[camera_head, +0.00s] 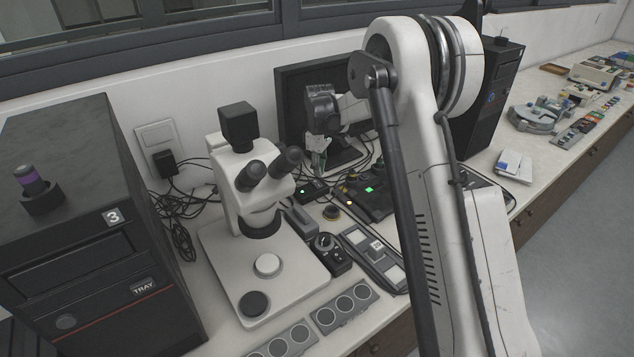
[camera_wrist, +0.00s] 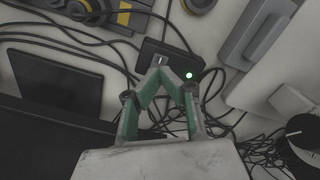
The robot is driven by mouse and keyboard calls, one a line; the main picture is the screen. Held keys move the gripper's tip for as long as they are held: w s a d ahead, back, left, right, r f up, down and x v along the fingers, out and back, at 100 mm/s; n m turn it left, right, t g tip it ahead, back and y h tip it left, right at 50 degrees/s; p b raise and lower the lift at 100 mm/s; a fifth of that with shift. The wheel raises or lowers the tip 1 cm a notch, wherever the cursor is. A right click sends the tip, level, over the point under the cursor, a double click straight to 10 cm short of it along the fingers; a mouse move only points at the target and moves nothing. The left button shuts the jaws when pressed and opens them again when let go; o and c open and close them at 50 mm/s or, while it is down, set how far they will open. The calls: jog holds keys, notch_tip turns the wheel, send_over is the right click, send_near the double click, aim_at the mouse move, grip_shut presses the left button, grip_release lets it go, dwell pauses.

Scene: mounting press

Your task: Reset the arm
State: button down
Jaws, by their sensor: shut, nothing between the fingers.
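My arm reaches up and over the bench in the head view, with its end near the monitor (camera_head: 290,90). My gripper (camera_head: 318,168) hangs behind the microscope's eyepieces, in front of the monitor. In the wrist view, my gripper (camera_wrist: 160,72) has its green-lined fingers meeting at the tips, shut and empty. A small black box (camera_wrist: 170,62) with a green light lies below the fingertips, among cables. I cannot tell from the wrist view how far above it they are.
The white microscope (camera_head: 245,180) stands close left of the gripper. A black cabinet (camera_head: 90,230) marked 3 fills the left. A black tower (camera_head: 490,90) stands right of the monitor. Small control boxes (camera_head: 330,255) and cables crowd the bench. A grey floor (camera_head: 580,260) shows at right.

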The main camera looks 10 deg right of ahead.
jog(key=shift+r+p, duration=0.3)
jog(key=shift+r, duration=1)
jog(key=shift+s+r, duration=0.2)
jog(key=shift+r, duration=0.1)
jog(key=s+r+m+t+b, duration=0.2)
jog(key=s+r+m+t, duration=0.25)
jog(key=s+r, duration=1.4)
jog(key=s+f+m+t, duration=0.1)
jog(key=s+f+m, duration=0.1)
jog(key=s, duration=1)
jog(key=s+f+m+t+b, duration=0.1)
jog(key=s+f+m, duration=0.2)
jog(key=s, duration=0.9)
jog(key=shift+s+f+m+t, duration=0.3)
jog(key=shift+f+m+t, duration=0.05)
jog(key=shift+f, duration=0.25)
